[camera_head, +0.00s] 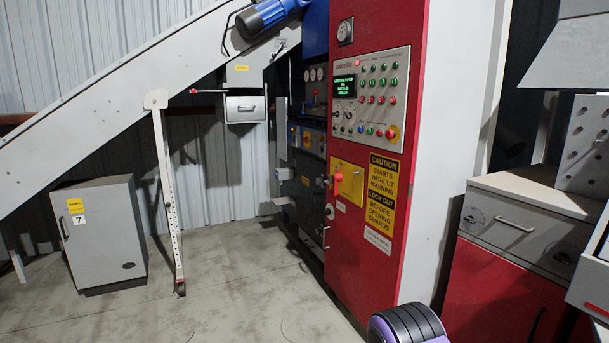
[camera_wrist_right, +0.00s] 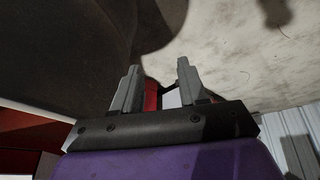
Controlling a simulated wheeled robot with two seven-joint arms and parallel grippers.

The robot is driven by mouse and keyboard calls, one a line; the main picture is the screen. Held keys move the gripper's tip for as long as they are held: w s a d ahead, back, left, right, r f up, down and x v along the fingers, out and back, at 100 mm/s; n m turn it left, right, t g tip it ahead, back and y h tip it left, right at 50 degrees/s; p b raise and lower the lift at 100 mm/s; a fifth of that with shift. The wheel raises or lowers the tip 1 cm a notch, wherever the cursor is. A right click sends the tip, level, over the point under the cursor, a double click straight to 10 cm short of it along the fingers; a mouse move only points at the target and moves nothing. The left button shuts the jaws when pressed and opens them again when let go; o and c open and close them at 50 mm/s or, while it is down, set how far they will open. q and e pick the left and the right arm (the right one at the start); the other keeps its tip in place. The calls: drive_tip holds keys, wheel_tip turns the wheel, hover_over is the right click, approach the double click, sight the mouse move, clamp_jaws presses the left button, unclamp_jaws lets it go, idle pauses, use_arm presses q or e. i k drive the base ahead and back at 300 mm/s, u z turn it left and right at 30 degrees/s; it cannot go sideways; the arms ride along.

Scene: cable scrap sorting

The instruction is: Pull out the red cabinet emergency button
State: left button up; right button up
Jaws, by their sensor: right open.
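The red cabinet (camera_head: 364,238) stands upright right of centre in the head view. Its control panel (camera_head: 370,95) holds rows of small green, red and blue buttons and a lit green display. The emergency button (camera_head: 391,132), a larger red knob on a yellow ring, is at the panel's lower right corner. I cannot tell whether it is pressed in or out. My right gripper (camera_wrist_right: 157,75) shows in the wrist view, open and apart from the button. My left gripper is in neither view.
A red handle (camera_head: 337,179) sits on a yellow plate below the panel. A grey-topped red workbench (camera_head: 499,290) stands to the right. A grey cabinet (camera_head: 104,235) and a sloping conveyor (camera_head: 110,95) are at left. The floor before the red cabinet is clear.

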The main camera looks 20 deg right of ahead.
sight(390, 134)
drive_tip(key=i, duration=2)
drive_tip(key=z, duration=2.55)
drive_tip(key=i, duration=0.9)
drive_tip(key=u, duration=0.45)
